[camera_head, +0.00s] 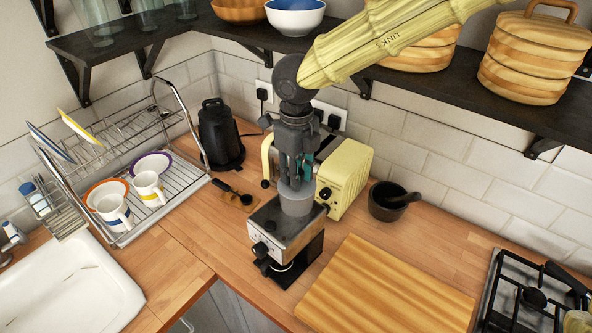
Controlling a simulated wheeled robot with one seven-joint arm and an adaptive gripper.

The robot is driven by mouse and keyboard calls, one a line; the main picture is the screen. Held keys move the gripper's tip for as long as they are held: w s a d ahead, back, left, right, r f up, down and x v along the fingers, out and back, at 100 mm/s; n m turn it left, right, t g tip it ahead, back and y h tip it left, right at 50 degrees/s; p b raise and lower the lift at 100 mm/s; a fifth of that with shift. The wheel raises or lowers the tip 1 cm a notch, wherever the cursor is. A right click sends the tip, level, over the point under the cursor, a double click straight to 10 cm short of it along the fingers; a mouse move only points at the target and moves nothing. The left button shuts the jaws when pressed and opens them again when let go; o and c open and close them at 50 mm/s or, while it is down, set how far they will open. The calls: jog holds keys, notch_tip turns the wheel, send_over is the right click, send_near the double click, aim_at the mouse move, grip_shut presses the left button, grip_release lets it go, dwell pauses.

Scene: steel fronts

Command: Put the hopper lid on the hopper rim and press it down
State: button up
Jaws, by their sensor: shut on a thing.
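My gripper (295,176) points straight down over the grinder (285,240), a metal and black machine on the wooden counter. A grey cylindrical hopper (297,206) stands upright on top of the grinder. The fingers are shut on the hopper lid (296,188), a small pale grey piece directly above the hopper. The fingers partly hide the lid. The lid and the hopper rim look nearly in line, but I cannot tell whether they touch or a small gap remains.
A cream toaster (343,178) stands close behind and right of the grinder. A portafilter (232,190) lies to the left, near a black kettle (220,135). A cutting board (385,290) and a dark mortar (388,203) are at right. A dark shelf (440,95) hangs behind my arm.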

jog(key=o, duration=1)
jog(key=shift+o, duration=0.2)
jog(key=shift+w+r, duration=0.1)
jog(key=shift+r, duration=3.7)
